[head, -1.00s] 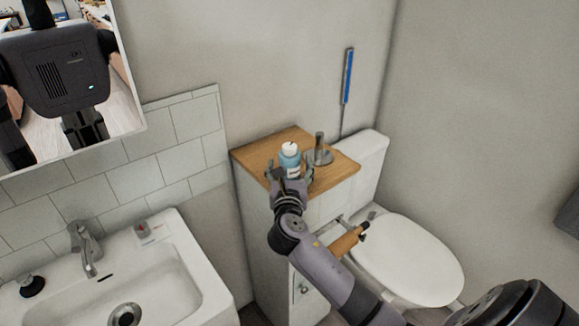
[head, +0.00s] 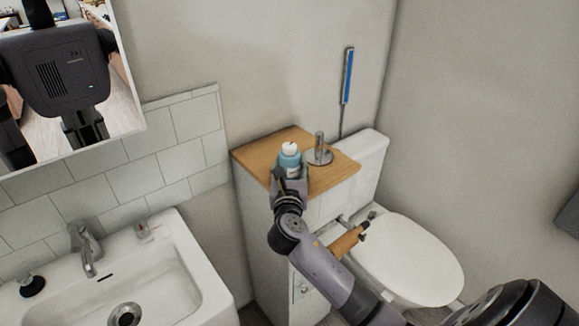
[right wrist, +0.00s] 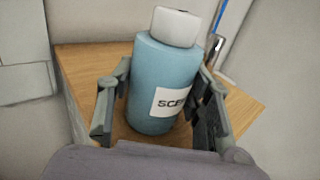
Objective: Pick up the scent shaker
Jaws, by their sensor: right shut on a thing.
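The scent shaker is a blue bottle with a white cap (head: 289,157), at the wooden top of the small cabinet. In the right wrist view the bottle (right wrist: 160,85) is tilted in the picture and shows a white label reading "SCE". My right gripper (head: 289,178) is shut on the bottle, with a finger on each side of it in the right wrist view (right wrist: 160,110). I cannot tell whether the bottle's base touches the wood. My left gripper is not in view.
The wooden cabinet top (head: 262,152) also holds a metal stand with a round base (head: 319,155), just right of the bottle. A toilet (head: 410,258) is to the right. A sink (head: 175,285) is at the left. A blue-handled tool (head: 347,78) is by the wall.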

